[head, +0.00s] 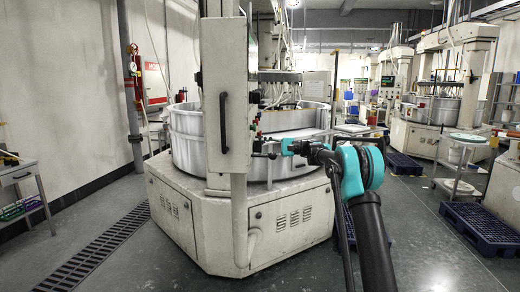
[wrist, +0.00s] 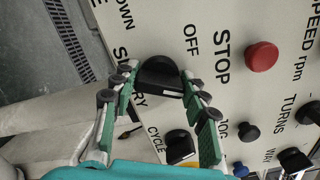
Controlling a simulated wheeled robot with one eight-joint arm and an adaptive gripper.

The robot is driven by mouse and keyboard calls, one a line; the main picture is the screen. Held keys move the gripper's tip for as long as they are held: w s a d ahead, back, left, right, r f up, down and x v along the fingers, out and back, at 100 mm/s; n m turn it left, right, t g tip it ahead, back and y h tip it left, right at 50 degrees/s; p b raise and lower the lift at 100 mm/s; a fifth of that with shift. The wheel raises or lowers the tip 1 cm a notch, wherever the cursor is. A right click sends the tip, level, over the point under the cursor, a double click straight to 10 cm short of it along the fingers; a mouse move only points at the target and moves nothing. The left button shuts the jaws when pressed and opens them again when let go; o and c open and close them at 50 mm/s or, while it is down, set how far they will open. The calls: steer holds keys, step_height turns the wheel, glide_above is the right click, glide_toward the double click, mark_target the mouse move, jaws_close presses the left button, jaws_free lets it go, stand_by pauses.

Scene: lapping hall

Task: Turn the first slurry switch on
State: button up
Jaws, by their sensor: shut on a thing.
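In the wrist view a white control panel (wrist: 205,20) shows at a steep tilt. A black rotary knob (wrist: 160,72) sits on it, beside the word OFF and a partly hidden label ending in "RRY". My gripper (wrist: 160,84) has its green-padded fingers on either side of this knob and is shut on it. The knob's lower part is partly hidden by the fingers. In the head view my gripper (head: 272,148) reaches left to the side of the white upright cabinet (head: 224,60) of the machine; the knob is too small to tell there.
Near the held knob are a red STOP button (wrist: 262,56), a black JOG knob (wrist: 248,132) and a CYCLE switch (wrist: 179,143). The round lapping machine (head: 195,140) stands ahead. A blue pallet (head: 485,228) lies at right; a side table (head: 20,172) stands at left.

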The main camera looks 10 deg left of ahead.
steer(key=shift+m, duration=0.4)
steer(key=o, duration=1.2)
steer(key=shift+d, duration=0.1)
steer(key=d, duration=1.2)
steer(key=shift+w, duration=0.4)
steer(key=shift+f, duration=0.1)
